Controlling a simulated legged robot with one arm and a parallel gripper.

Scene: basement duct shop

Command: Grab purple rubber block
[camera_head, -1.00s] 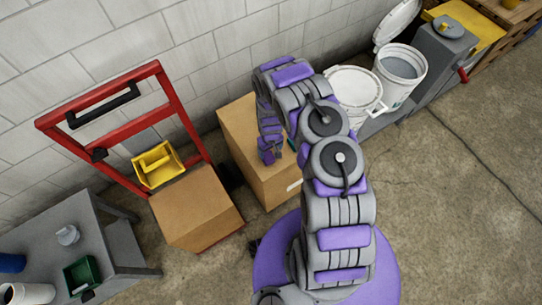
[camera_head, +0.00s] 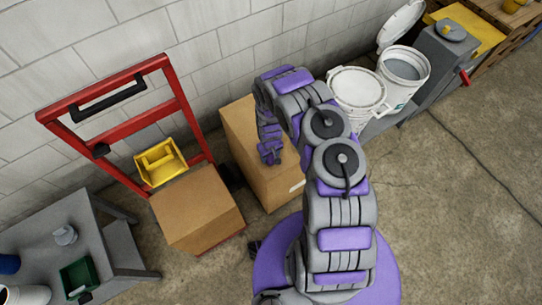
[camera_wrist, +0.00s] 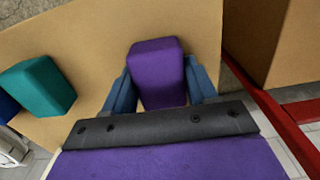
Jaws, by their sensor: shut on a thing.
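The purple rubber block (camera_wrist: 156,68) is between the two blue fingers of my gripper (camera_wrist: 160,88) in the wrist view. The fingers press on its left and right sides, so my gripper is shut on it. The block is over the top of a tall cardboard box (camera_wrist: 95,45); I cannot tell whether it still touches the box. In the head view my gripper (camera_head: 271,154) is over the same box (camera_head: 240,120), and the block is not clearly visible there.
A teal block (camera_wrist: 38,86) lies left of the purple one, with part of a blue block (camera_wrist: 6,108) beyond it. A red hand truck (camera_head: 180,95) with a second box (camera_head: 198,205) and yellow bin (camera_head: 160,162) stands at left. White buckets (camera_head: 358,92) stand at right.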

